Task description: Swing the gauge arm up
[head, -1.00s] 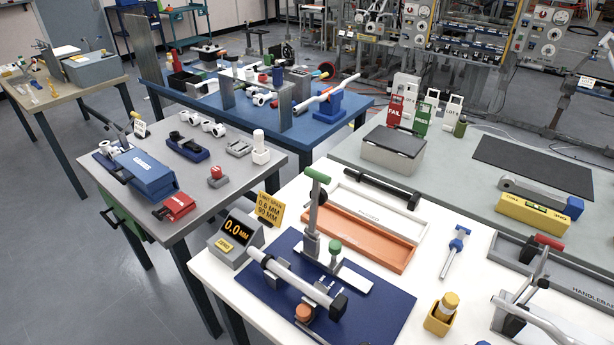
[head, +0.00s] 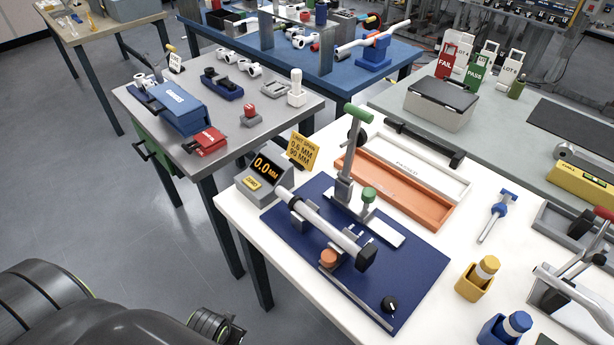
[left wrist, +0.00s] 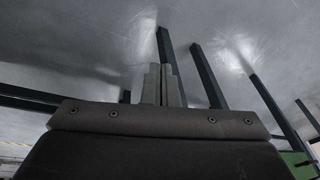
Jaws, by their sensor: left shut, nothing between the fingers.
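On a blue mat (head: 418,268) on the white table stands a grey gauge arm (head: 346,165) with a green grip (head: 358,113) on top; it stands nearly upright. A green knob (head: 368,194) sits beside its foot, on a pale base plate. A light grey tube with a black end (head: 315,220) lies in holders in front of it. A gauge display (head: 265,166) behind the mat's left corner reads 0.0 MM. My left gripper (left wrist: 162,83) is shut and empty in the left wrist view, over floor and table legs, away from the gauge. My right gripper is out of view.
A yellow limit sign (head: 303,150) stands behind the display. An orange tray (head: 392,190) and a white tray (head: 425,170) lie behind the gauge. Yellow (head: 478,278) and blue (head: 505,330) holders stand to the right. The floor left of the white table is open.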

